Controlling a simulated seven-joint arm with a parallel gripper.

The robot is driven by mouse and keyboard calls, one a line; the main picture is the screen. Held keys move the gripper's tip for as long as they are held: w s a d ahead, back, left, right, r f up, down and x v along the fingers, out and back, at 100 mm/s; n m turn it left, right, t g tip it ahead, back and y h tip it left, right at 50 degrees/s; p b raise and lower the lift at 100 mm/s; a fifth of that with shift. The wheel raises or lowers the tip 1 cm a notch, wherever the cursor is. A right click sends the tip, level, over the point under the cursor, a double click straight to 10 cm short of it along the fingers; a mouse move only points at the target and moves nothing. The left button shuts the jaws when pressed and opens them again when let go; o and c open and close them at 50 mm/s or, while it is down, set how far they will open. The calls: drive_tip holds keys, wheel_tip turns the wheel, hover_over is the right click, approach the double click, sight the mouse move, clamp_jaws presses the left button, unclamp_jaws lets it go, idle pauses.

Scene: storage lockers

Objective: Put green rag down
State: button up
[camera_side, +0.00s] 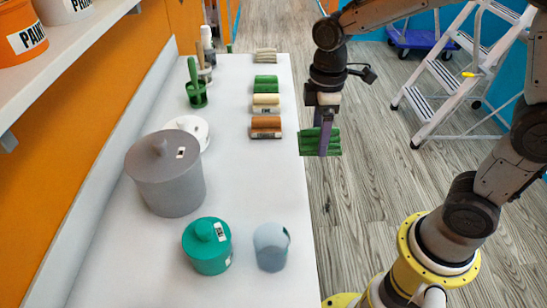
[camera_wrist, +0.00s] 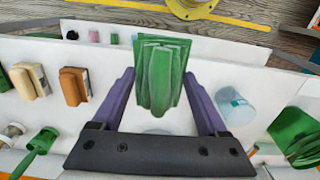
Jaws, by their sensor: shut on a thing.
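My gripper (camera_side: 325,148) is shut on a folded dark green rag (camera_side: 309,142). It holds the rag in the air by the right edge of the white shelf top (camera_side: 235,205) in the side view. In the wrist view the rag (camera_wrist: 162,75) sits between the purple fingers of my gripper (camera_wrist: 160,82). A second green folded rag (camera_side: 265,83) lies on the shelf top, in a row with a beige one (camera_side: 265,55), a cream one (camera_side: 265,104) and an orange-brown one (camera_side: 265,126). The rag's underside is hidden in the side view.
A grey lidded pot (camera_side: 168,180), a teal lidded jar (camera_side: 207,247) and a blue-grey cup (camera_side: 270,248) stand on the shelf top. A green brush holder (camera_side: 196,95) stands farther back. The shelf's middle is clear. A step ladder (camera_side: 455,70) stands on the floor.

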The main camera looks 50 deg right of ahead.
drive_tip(key=shift+d+r, duration=0.3)
drive_tip(key=shift+d, duration=0.2)
drive_tip(key=w+f, duration=0.4)
drive_tip(key=w, duration=0.6)
hover_over(274, 156)
wheel_tip(274, 156, down, 6)
drive_tip(key=shift+r, duration=0.2)
drive_tip(key=shift+w+f, duration=0.1)
drive_tip(key=shift+f, duration=1.55)
drive_tip(key=shift+f, duration=0.15)
drive_tip(key=o, duration=1.1)
